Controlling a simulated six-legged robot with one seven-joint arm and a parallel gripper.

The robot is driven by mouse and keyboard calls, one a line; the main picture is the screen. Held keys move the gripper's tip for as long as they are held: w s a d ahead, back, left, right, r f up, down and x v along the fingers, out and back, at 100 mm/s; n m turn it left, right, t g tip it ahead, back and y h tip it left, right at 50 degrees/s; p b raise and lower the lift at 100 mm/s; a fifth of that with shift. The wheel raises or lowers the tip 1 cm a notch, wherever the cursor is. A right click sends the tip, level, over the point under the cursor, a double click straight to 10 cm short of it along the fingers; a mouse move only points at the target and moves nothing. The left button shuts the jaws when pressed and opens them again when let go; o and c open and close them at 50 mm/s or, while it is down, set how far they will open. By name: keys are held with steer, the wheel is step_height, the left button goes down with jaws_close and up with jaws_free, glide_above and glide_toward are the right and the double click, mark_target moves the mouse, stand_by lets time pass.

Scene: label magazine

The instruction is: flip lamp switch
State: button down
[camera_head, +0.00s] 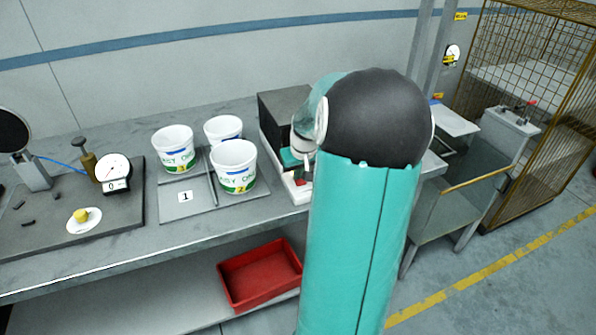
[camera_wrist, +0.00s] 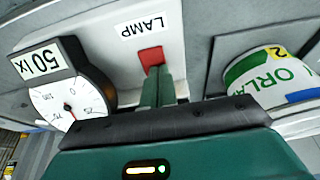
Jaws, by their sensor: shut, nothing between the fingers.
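The red lamp switch (camera_wrist: 151,57) sits on a light panel below the label LAMP (camera_wrist: 144,27) in the wrist view, where the picture is upside down. My gripper (camera_wrist: 158,72) is shut and empty, with its green fingertips right at the switch; they look to touch or nearly touch it. Part of the switch is hidden behind the fingertips. In the head view my gripper (camera_head: 292,157) is at the white-based dark box (camera_head: 285,105), largely covered by my arm. A dial (camera_wrist: 70,98) marked 50 lx is beside the switch, its red needle near the lower middle.
Several white tubs (camera_head: 235,166) stand on a grey plate left of the box; one tub (camera_wrist: 268,75) is close beside my gripper in the wrist view. A gauge (camera_head: 113,172) stands further left on the bench. A red bin (camera_head: 260,274) is on the lower shelf.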

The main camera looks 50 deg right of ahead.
steer(key=shift+w+f, duration=0.15)
steer(key=shift+w, duration=0.05)
steer(key=shift+s, duration=0.1)
steer(key=shift+s+a, duration=0.1)
steer(key=shift+s+a+f, duration=0.1)
steer(key=shift+s+a, duration=0.25)
steer(key=shift+s, duration=0.35)
